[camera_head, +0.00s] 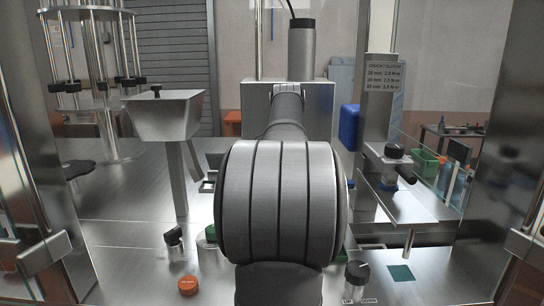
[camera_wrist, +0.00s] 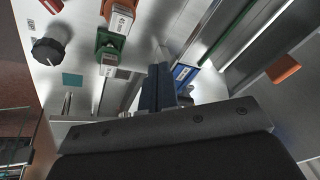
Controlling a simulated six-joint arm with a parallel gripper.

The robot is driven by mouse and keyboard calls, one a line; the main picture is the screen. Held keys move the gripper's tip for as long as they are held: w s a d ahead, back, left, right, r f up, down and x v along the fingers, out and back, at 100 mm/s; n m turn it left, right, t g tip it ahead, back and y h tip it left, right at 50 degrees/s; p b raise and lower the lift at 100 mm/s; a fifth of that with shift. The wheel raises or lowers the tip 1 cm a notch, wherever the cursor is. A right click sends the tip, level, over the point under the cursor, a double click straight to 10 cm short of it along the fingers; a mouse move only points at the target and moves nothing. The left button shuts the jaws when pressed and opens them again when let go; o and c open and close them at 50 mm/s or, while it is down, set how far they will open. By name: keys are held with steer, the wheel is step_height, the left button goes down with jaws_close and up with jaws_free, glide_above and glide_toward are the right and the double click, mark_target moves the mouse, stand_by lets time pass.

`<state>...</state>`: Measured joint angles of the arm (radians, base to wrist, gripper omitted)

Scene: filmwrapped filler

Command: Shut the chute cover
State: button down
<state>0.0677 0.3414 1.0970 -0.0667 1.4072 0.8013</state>
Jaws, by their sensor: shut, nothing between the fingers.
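I cannot tell for certain which part is the chute cover. A steel hopper (camera_head: 166,118) with a dark knob at its top and a sloping steel spout (camera_head: 190,165) stands at left in the head view. At right is a flat, tilted steel plate (camera_head: 415,208) below a bracket with a black knob and side handle (camera_head: 395,165). My gripper is hidden behind my large grey arm joint in the head view. In the wrist view my gripper (camera_wrist: 158,90) shows narrow dark fingers, shut and empty, among small coloured parts. I see no clear contact with a cover.
A black-topped knob (camera_wrist: 50,45), a teal square (camera_wrist: 72,80), a green holder (camera_wrist: 108,45) and a blue part (camera_wrist: 185,73) lie near my fingers. An orange cap (camera_head: 188,285) sits at front left. A steel carousel (camera_head: 95,75) stands back left; glass and posts bound the right.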

steer(key=w+a+r+n+t, duration=0.8)
steer(key=w+a+r+n, duration=0.25)
steer(key=a+r, duration=0.2)
steer(key=shift+m+y, duration=0.4)
steer(key=shift+m, duration=0.05)
steer(key=w+f, duration=0.4)
steer(key=f, duration=0.1)
steer(key=w+f, duration=0.2)
steer(key=shift+w+a+f, duration=0.2)
steer(key=shift+w+a, duration=0.05)
steer(key=shift+w, duration=0.1)
steer(key=shift+s+f, duration=0.7)
steer(key=shift+s, duration=0.1)
